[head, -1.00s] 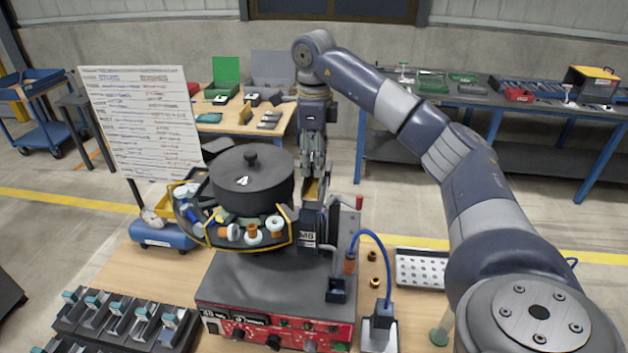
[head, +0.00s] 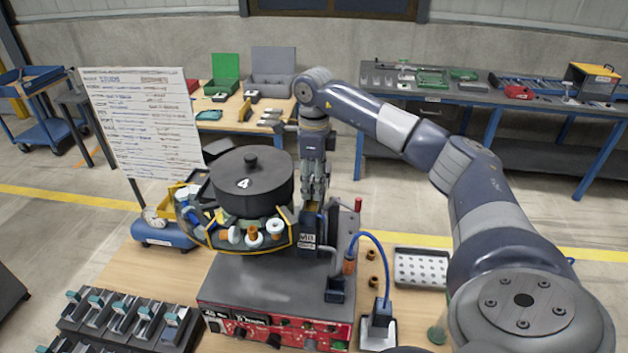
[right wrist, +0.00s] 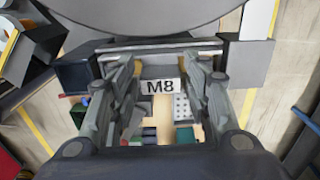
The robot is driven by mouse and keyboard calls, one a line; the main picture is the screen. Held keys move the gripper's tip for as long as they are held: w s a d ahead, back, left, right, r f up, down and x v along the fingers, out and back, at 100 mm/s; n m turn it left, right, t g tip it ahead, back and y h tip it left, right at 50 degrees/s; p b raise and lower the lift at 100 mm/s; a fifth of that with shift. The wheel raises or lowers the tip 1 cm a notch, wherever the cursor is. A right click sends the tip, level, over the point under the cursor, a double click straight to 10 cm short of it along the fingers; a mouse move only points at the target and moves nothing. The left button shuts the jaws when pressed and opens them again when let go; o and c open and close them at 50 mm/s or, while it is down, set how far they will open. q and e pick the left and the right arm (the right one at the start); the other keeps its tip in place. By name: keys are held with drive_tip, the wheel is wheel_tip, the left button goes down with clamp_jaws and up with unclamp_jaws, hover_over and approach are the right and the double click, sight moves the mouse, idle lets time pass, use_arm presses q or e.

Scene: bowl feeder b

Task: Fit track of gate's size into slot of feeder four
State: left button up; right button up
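Feeder four is a black bowl (head: 243,185) marked 4 on a grey base (head: 262,288). A dark gate (head: 308,243) at the bowl's right side carries an M8 label. My right gripper (head: 313,198) points down just above and behind this gate. In the right wrist view, a grey block labelled M8 (right wrist: 160,86), which looks like the track, sits between the fingers of the right gripper (right wrist: 163,75), which appear closed on its sides. The slot and the track's lower end are hidden. My left gripper is not in view.
Bobbin-like parts (head: 253,240) lie at the bowl's front rim. A blue cable (head: 380,250) arches right of the feeder. A perforated tray (head: 421,253) lies to the right. A rack (head: 125,318) stands front left; a written board (head: 142,125) stands behind it.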

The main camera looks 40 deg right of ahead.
idle(0.3)
drive_tip(key=shift+r+b, duration=0.35)
drive_tip(key=shift+r, duration=0.25)
wheel_tip(320, 180, up, 6)
drive_tip(key=shift+r+b, duration=0.1)
drive_tip(key=shift+b, duration=1.05)
drive_tip(key=shift+r+p, duration=0.7)
drive_tip(key=shift+r, duration=1.75)
drive_tip(key=shift+f, duration=0.1)
